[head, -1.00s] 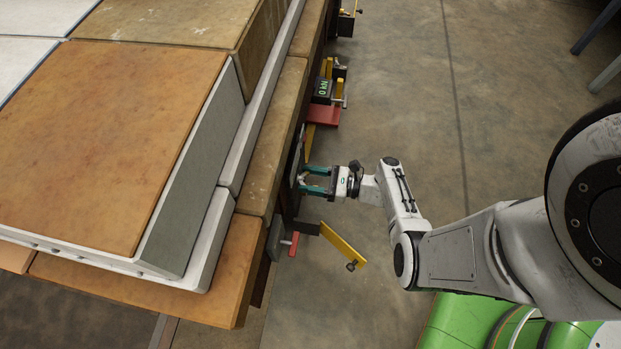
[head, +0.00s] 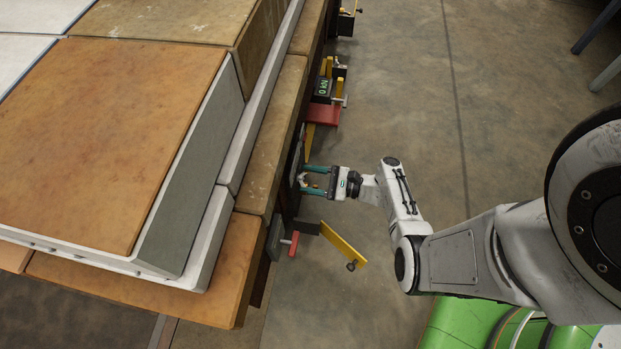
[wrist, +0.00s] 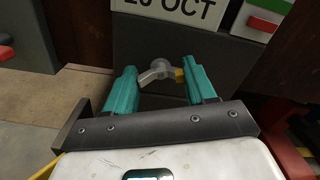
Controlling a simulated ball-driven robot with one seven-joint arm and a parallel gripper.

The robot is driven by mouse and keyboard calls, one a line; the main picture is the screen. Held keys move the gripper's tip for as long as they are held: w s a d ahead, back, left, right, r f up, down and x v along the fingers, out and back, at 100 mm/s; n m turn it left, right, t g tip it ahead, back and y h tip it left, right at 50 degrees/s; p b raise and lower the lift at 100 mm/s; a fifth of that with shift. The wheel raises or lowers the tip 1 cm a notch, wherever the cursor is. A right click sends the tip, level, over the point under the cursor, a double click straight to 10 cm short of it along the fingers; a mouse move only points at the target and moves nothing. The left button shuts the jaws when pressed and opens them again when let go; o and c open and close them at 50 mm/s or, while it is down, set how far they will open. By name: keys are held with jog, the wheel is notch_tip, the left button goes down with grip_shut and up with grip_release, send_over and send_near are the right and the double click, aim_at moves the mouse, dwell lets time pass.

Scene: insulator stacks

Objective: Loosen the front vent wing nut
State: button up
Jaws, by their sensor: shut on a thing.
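The wing nut (wrist: 160,71) is a small pale metal piece with a rounded hub and spread wings. It sits on a dark grey panel (wrist: 210,55) below a white "20 OCT" card, between my fingertips in the wrist view. My gripper (wrist: 162,78) has teal fingers, one on each side of the wing nut, and is shut on it. One wing reaches toward the left finger; a yellowish bit shows by the right finger. In the head view my gripper (head: 303,181) points left at the side of the stack, where the nut is too small to make out clearly.
A yellow bar (head: 342,243) and a red handle (head: 292,243) stick out on the near side of my gripper. A red bracket (head: 322,114) with a dark box marked in green lies beyond it. Layered slabs (head: 130,130) rise at left.

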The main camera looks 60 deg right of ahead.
jog(key=shift+a+f+n+b, duration=0.15)
jog(key=shift+n+b, duration=0.95)
jog(key=shift+n, duration=2.45)
jog(key=shift+f+n+b, duration=0.15)
jog(key=shift+n+b, duration=0.9)
jog(key=shift+n, duration=2.5)
jog(key=o, duration=1)
jog(key=shift+o, duration=0.2)
jog(key=shift+s, duration=0.1)
jog(key=p+v, duration=0.1)
jog(key=v, duration=0.9)
jog(key=shift+s+p, duration=0.3)
jog(key=shift+s, duration=0.05)
